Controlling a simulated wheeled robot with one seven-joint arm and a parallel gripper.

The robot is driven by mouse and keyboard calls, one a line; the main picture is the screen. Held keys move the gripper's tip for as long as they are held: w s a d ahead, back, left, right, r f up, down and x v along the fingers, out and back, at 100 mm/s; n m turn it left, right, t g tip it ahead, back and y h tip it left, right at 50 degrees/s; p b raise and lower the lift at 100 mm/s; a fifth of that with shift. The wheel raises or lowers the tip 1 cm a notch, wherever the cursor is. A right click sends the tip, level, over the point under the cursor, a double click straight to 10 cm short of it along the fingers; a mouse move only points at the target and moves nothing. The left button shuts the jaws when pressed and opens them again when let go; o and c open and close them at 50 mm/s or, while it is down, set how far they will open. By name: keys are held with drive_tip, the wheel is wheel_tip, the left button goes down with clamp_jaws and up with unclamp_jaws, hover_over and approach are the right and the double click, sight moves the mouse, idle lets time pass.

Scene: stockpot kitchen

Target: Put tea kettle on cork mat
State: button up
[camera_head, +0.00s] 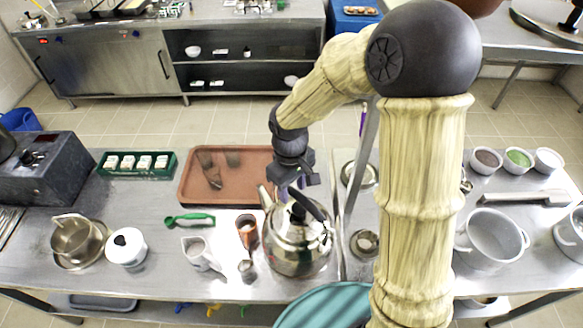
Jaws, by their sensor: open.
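The tea kettle (290,258) is a shiny steel pot with a dark handle and a spout toward the upper left. It stands upright on the steel counter, right of the middle. A flat reddish-brown rectangle (197,188) with a raised-looking rim lies behind and left of it; it is the thing most like the cork mat, though its material is unclear. It bears dark patches that may be reflections. My gripper (299,190) is open above the kettle's handle, at its back side. Whether the fingers straddle or touch the handle cannot be told.
A copper-coloured cup (247,232) and a small steel jug (200,254) stand left of the kettle. A green scoop (192,219) lies in front of the brown rectangle. A green crate with white containers (137,177) stands left. A large pot (490,240) stands right, beyond my arm.

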wheel_tip(320, 180, up, 8)
drive_tip(key=shift+w+a+r+b, duration=0.15)
drive_tip(key=shift+r+b, duration=0.05)
drive_tip(key=shift+b, duration=0.2)
idle(0.5)
drive_tip(key=s+d+f+m+t, duration=0.1)
drive_tip(key=s+d+f+m, duration=0.1)
drive_tip(key=s+d+m, duration=0.2)
drive_tip(key=s+d+f+m+t, duration=0.2)
drive_tip(key=s+d+f+m, duration=0.1)
drive_tip(key=d, duration=0.7)
drive_tip(key=shift+s+d+m, duration=0.2)
drive_tip(key=shift+s+m, duration=0.2)
drive_tip(key=shift+m, duration=0.5)
